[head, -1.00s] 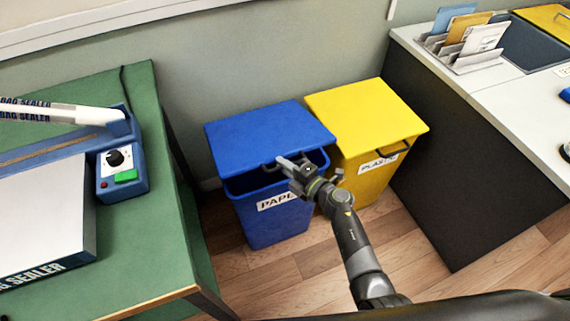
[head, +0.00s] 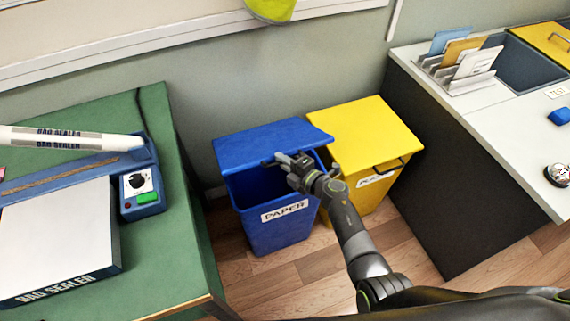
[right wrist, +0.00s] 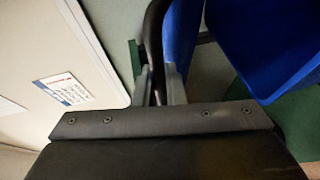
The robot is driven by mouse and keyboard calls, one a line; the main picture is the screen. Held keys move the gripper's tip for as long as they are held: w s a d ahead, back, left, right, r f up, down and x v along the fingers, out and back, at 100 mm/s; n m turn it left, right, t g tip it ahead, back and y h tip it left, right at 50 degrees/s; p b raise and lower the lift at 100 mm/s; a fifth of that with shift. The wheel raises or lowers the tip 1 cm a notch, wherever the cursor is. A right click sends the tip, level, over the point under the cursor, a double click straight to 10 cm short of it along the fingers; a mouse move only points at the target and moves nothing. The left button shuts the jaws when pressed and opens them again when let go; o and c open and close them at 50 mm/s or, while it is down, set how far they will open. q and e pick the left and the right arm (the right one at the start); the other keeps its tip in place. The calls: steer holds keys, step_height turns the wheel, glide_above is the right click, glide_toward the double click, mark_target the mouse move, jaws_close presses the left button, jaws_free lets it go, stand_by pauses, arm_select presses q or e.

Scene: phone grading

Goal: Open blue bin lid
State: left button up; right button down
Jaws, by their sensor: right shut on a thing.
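The blue bin (head: 277,226) with a PAPER label stands on the floor in the head view. Its blue lid (head: 268,144) is tilted up at the front, and a dark gap shows the inside of the bin. My right gripper (head: 283,160) is at the lid's front edge, shut on the lid's dark handle. In the right wrist view the dark handle (right wrist: 153,35) runs between the fingers, with the blue lid (right wrist: 182,35) beside it. My left gripper is not in view.
The yellow bin (head: 372,139), lid closed, stands close on the right. A green table (head: 180,250) with a bag sealer (head: 143,185) is on the left. A dark-sided counter (head: 440,170) is on the right. The wall is close behind the bins.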

steer(key=shift+w+a+r+p, duration=0.15)
steer(key=shift+w+r+p, duration=0.35)
steer(key=shift+r, duration=0.3)
steer(key=shift+w+a+r+p, duration=0.1)
steer(key=shift+w+r+p, duration=0.35)
steer(key=shift+r, duration=0.3)
steer(key=c, duration=1.5)
jaws_free()
steer(key=shift+s, duration=0.1)
steer(key=p+v, duration=0.2)
steer(key=v, duration=1.5)
steer(key=shift+s+d, duration=0.2)
steer(key=shift+s, duration=0.05)
